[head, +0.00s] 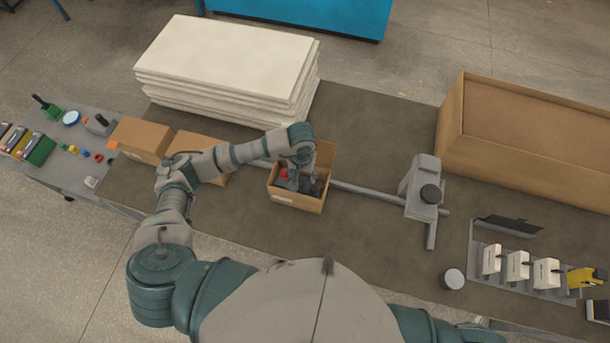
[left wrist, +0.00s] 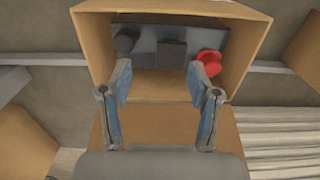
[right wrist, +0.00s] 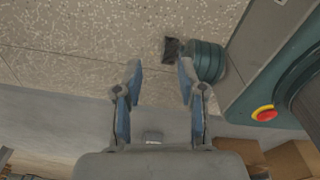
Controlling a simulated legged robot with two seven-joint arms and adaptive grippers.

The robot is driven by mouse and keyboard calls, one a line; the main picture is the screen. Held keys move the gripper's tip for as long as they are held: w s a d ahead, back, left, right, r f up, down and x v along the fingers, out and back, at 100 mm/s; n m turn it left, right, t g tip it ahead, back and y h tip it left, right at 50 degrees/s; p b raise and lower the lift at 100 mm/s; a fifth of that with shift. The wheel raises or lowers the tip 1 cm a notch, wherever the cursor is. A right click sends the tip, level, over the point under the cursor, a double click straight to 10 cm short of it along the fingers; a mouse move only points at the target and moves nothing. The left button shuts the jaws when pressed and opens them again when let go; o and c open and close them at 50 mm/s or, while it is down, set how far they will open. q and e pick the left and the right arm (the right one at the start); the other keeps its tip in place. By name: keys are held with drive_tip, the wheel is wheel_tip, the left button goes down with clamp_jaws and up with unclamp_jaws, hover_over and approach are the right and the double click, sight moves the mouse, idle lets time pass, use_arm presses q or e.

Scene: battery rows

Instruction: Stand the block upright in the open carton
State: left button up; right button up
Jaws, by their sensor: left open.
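The open carton (head: 297,202) stands on the table near the middle of the head view. In the left wrist view the dark grey block (left wrist: 190,42) is inside the carton (left wrist: 247,45), with a black knob, a square raised part and a red knob (left wrist: 209,63). Whether the block is upright is hard to tell. My left gripper (left wrist: 161,78) is open at the carton's mouth, fingers spread in front of the block; the right fingertip overlaps the red knob in the picture, and contact is unclear. My right gripper (right wrist: 159,72) is open and empty, away from the carton.
Stacked white boards (head: 225,60) lie behind the carton. Closed cartons (head: 140,138) sit to the left. A grey fixture (head: 421,185) on a rail stands to the right, with a large open box (head: 530,135) beyond. Table between carton and fixture is mostly clear.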

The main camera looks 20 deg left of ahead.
use_arm(q)
wheel_tip(320, 180, up, 11)
drive_tip(key=b, duration=0.1)
use_arm(e)
drive_tip(key=shift+a+f, duration=0.55)
drive_tip(key=shift+f, duration=0.25)
idle(0.4)
use_arm(q)
drive_tip(key=shift+a+f, duration=0.1)
drive_tip(key=shift+a, duration=0.05)
use_arm(e)
drive_tip(key=shift+a, duration=0.1)
